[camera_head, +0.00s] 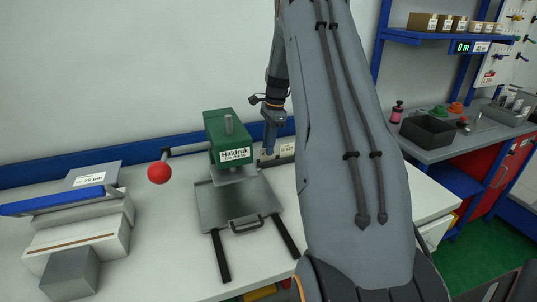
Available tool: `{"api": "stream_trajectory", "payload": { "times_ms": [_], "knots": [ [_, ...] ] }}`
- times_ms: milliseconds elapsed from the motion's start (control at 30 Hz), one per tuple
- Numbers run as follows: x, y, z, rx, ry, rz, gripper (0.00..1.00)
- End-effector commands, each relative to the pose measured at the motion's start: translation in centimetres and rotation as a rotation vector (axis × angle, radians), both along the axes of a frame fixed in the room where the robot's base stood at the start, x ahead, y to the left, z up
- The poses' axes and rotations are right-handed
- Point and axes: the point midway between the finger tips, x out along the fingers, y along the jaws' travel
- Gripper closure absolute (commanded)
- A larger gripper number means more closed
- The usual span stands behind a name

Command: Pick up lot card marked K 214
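My gripper (270,143) points down behind the right side of the green Haldruk press (224,128), near the back wall. Its fingers are small and partly merged with the dark background, so I cannot tell whether they are open or shut. Small white cards (287,148) stand just below and right of the gripper, partly hidden by my arm. Their print is too small to read, so I cannot tell whether one says K 214. A white label (89,180) on a grey sheet at the left carries other print, seemingly ending in µm.
The press has a red-balled lever (159,172) sticking out left and a grey tray (238,203) on black rails in front. A blue-topped white device (80,215) and a grey block (70,274) are at the left. A side bench (470,138) holds a black bin.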

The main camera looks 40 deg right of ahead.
Motion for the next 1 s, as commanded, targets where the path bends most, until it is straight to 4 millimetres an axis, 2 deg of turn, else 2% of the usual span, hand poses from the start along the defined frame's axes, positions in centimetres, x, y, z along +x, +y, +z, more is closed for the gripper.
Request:
{"api": "stream_trajectory", "payload": {
  "times_ms": [133, 400, 533, 567, 1000],
  "knots": [
    [0.0, 0.2, -1.4, 0.0, 0.001, -0.001, 0.76],
    [0.0, 0.1, -1.7, -0.001, 0.0, -0.002, 0.76],
    [0.0, 0.1, -1.7, -0.001, 0.0, -0.002, 0.98],
    [0.0, 0.1, -1.7, 0.0, -0.001, -0.002, 1.0],
    [0.0, 0.1, -1.5, -0.001, -0.001, -0.002, 1.0]
  ]
}}
